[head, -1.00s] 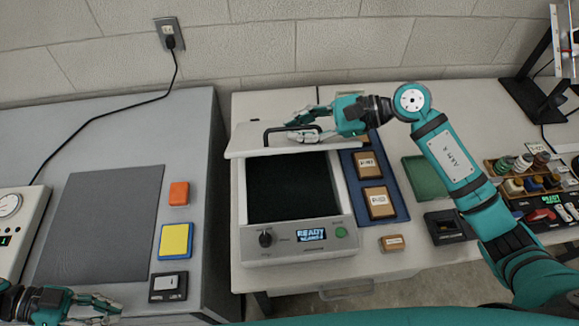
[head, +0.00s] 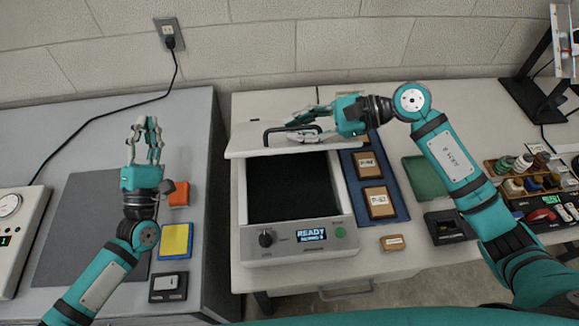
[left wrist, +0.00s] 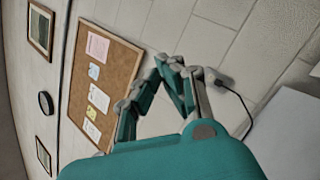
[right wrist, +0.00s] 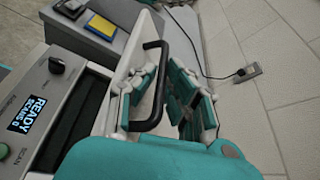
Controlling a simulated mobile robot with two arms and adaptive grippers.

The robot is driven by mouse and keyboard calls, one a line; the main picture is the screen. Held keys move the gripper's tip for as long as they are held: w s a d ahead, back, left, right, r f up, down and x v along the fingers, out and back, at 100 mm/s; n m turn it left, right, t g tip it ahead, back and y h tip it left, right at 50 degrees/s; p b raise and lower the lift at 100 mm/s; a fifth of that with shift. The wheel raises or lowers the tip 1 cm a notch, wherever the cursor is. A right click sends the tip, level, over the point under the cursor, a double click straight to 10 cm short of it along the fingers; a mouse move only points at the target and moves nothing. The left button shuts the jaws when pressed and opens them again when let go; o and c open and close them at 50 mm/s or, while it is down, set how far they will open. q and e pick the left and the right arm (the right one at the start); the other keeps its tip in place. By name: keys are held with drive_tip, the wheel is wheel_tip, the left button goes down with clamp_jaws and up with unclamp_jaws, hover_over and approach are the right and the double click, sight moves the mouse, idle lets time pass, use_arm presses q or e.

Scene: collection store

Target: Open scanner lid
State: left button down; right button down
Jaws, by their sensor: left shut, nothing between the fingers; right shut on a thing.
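The scanner (head: 295,248) stands on the light table, and its display reads READY. Its white lid (head: 250,138) is raised at the back, with the dark scanning bed (head: 288,187) exposed below. A black handle (head: 268,135) is on the lid; it also shows in the right wrist view (right wrist: 158,85). My right gripper (head: 302,128) is at the handle, its fingers shut around it; in the right wrist view its fingers (right wrist: 160,100) lie on both sides of the bar. My left gripper (head: 145,128) is shut and empty above the grey side table. It also shows in the left wrist view (left wrist: 172,68).
Right of the scanner is a blue tray (head: 400,207) with brown boxes. A small box (head: 392,243) lies in front of it. Left are a grey mat (head: 90,240), an orange block (head: 180,193) and a yellow pad (head: 175,241). A wall outlet (head: 170,35) has a black cord.

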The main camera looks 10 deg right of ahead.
use_arm(q)
drive_tip(key=s+d+f+n+g+y, duration=0.2)
drive_tip(key=s+d+f+n+y, duration=0.35)
drive_tip(key=d+f+n, duration=0.45)
drive_tip(key=s+d+f+n+g+h, duration=0.1)
drive_tip(key=s+d+f+n+g, duration=0.15)
drive_tip(key=s+d, duration=1.4)
drive_tip(key=w+d+r, duration=0.1)
drive_tip(key=w+r, duration=0.2)
drive_tip(key=w, duration=0.3)
drive_tip(key=w+d+r, duration=0.1)
drive_tip(key=w+r, duration=0.2)
drive_tip(key=w, duration=0.4)
